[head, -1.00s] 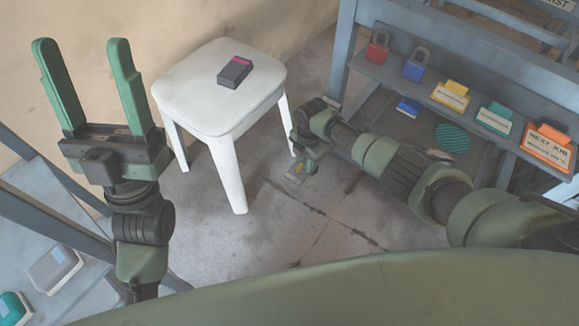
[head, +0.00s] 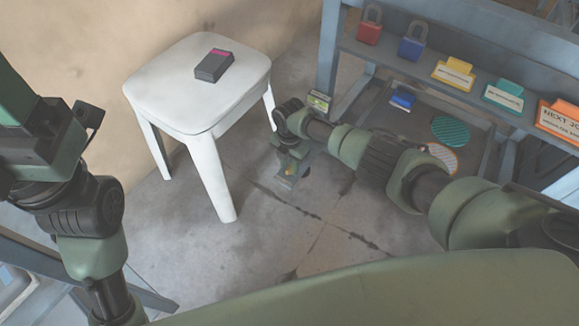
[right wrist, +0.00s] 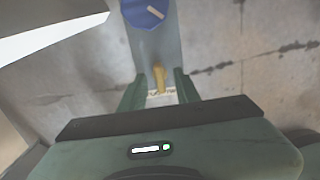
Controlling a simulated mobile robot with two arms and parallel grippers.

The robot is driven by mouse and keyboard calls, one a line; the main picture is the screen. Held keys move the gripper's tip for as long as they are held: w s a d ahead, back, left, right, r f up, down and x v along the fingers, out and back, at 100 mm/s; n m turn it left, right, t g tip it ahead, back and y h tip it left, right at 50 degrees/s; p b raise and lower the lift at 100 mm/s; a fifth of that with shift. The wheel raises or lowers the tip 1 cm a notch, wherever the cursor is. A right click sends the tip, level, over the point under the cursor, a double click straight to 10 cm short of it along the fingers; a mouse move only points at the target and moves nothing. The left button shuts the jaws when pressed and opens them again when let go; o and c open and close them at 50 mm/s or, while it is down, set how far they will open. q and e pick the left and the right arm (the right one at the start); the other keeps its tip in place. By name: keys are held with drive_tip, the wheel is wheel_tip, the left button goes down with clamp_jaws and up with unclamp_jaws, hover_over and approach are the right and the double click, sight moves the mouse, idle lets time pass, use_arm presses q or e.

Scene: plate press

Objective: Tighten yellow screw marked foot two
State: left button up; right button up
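In the right wrist view a yellow screw (right wrist: 158,77) stands on a grey metal part, between the green fingers of my right gripper (right wrist: 160,82). The fingers are apart, with a gap visible on each side of the screw. A pale label lies just below it; I cannot read it. In the head view my right gripper (head: 291,164) points down near the floor, right of the white stool, and its fingertips are hard to make out. My left gripper (head: 18,110) is cut off at the left edge, with only part of its fingers in view.
A blue knob (right wrist: 146,12) is on the grey part beyond the screw. The white stool (head: 190,105) holds a dark box (head: 214,65). A blue-grey rack (head: 440,95) at right carries padlocks and coloured tags. Cracked floor (head: 330,240) is clear in front.

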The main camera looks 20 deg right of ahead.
clamp_jaws()
